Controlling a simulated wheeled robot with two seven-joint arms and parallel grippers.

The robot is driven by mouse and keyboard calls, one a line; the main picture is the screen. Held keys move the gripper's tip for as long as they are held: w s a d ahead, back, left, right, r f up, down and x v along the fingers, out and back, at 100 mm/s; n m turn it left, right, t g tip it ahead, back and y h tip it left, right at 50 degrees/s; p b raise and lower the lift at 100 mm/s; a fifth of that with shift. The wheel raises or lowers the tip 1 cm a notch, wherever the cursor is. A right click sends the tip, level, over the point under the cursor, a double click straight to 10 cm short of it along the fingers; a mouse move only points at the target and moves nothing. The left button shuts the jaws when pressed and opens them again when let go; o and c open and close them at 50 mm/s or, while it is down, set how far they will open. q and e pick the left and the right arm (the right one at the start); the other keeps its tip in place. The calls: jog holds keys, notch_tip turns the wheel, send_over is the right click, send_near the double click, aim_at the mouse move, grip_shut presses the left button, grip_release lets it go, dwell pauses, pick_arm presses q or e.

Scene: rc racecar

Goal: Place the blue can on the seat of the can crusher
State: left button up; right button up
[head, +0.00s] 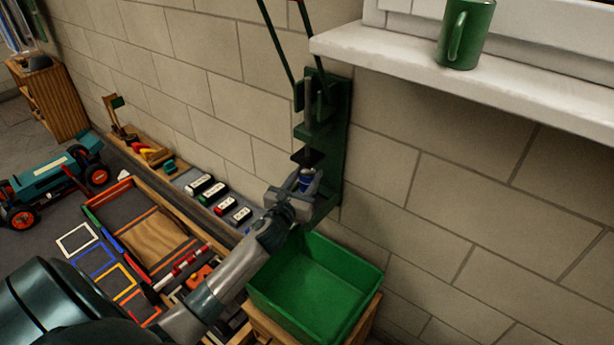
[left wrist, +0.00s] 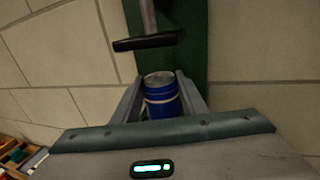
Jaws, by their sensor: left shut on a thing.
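The blue can (left wrist: 162,98) is upright between the fingers of my left gripper (left wrist: 160,100), which is shut on it. In the head view the can (head: 306,181) shows as a small blue patch at the gripper (head: 305,184). The green can crusher (head: 325,130) is fixed to the wall, with its dark press plate (head: 307,157) just above the can. In the left wrist view the press plate (left wrist: 148,42) is beyond and above the can. The can's bottom and its contact with the seat (head: 325,205) are hidden. My right gripper is not in view.
A green bin (head: 318,290) stands below the crusher. A windowsill (head: 470,75) with a green mug (head: 466,35) juts out at upper right.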

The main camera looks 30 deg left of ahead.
pick_arm(q)
jog(key=shift+f, duration=0.15)
jog(key=o, duration=1.1)
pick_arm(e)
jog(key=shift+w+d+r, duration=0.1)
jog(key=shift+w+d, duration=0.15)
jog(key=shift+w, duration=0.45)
pick_arm(q)
jog(key=shift+r, duration=0.2)
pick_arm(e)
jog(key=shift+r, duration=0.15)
pick_arm(q)
jog(key=shift+s+d+f, duration=0.1)
jog(key=shift+s+f, duration=0.05)
jog(key=shift+s, duration=0.45)
jog(key=s+d+b, duration=0.1)
jog(key=s+d, duration=0.1)
jog(key=s, duration=0.8)
jog(key=shift+s, duration=0.3)
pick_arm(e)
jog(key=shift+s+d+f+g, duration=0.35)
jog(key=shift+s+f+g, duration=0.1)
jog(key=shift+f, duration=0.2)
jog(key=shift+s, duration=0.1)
